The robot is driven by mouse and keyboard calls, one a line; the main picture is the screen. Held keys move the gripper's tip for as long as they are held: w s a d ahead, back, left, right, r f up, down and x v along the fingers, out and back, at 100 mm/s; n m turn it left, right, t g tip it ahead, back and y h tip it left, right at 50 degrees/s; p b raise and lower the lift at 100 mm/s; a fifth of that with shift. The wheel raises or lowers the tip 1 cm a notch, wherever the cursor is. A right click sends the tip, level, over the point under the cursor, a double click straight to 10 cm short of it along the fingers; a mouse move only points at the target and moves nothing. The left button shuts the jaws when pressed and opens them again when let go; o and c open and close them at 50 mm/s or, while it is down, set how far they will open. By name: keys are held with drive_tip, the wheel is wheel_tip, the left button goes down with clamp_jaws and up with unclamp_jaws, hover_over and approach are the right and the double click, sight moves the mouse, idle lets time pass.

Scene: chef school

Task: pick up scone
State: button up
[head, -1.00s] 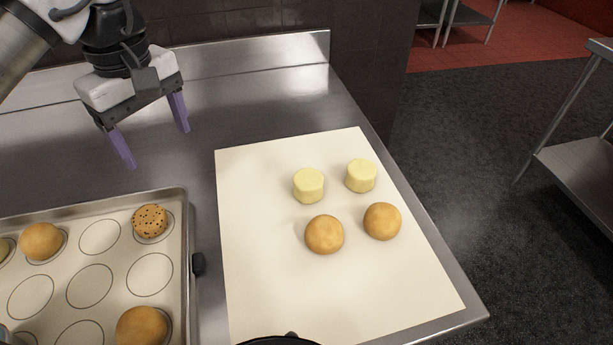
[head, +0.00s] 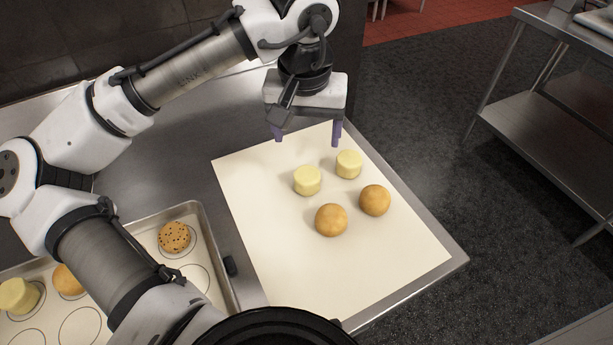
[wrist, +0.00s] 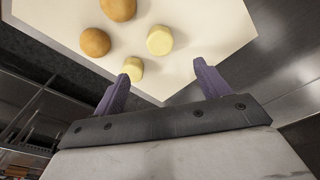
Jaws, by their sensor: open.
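Two pale yellow cylindrical scones stand on the white paper sheet (head: 270,265). The left scone (head: 307,180) and the right scone (head: 348,164) are a short gap apart. Both also show in the wrist view, one nearer the fingers (wrist: 133,69) and one farther (wrist: 159,40). My gripper (head: 308,140) is open and empty, fingers pointing down, above the sheet's far edge, behind the scones. The fingers touch neither scone. Another pale yellow scone (head: 18,296) is on the baking tray (head: 213,245) at the lower left.
Two round golden buns (head: 331,220) (head: 375,200) sit on the sheet in front of the scones. The tray also holds a speckled cookie (head: 174,237) and a golden bun (head: 68,280). The sheet's near part is clear. A steel shelf table (head: 540,110) stands across the floor at right.

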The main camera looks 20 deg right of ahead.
sight(307, 174)
drive_tip(key=f, duration=0.5)
drive_tip(key=w+f, duration=0.1)
drive_tip(key=f, duration=0.2)
drive_tip(key=shift+d+p, duration=0.2)
drive_tip(key=shift+p, duration=0.1)
drive_tip(key=shift+w+d+f+p, duration=0.15)
drive_tip(key=shift+f+p, duration=0.55)
drive_tip(key=shift+f, duration=1.95)
drive_tip(key=c, duration=1.1)
drive_tip(key=shift+o, duration=0.2)
drive_tip(key=shift+r, duration=0.15)
